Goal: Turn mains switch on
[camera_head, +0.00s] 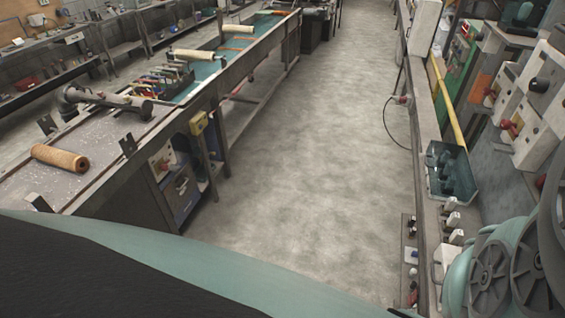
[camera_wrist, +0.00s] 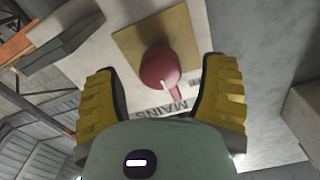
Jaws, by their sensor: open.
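The mains switch is a red rotary knob (camera_wrist: 160,68) on a yellow square plate (camera_wrist: 125,45), fixed to a pale panel (camera_wrist: 217,20) in the wrist view. A white mark shows on the knob's handle, which points down toward the printed word MAINS. My gripper (camera_wrist: 163,72) is open, with one yellow ribbed finger on each side of the knob. I cannot tell whether either finger touches it. In the head view, red knobs (camera_head: 509,128) show on grey boxes on the right wall; I cannot tell which is the mains switch. My gripper is not seen there.
A grey box (camera_wrist: 63,33) sticks out left of the switch in the wrist view. In the head view, a long workbench (camera_head: 110,140) with a brown roll (camera_head: 60,158) stands left. A dark green tray (camera_head: 450,172) is on the right ledge. The floor between (camera_head: 310,150) is clear.

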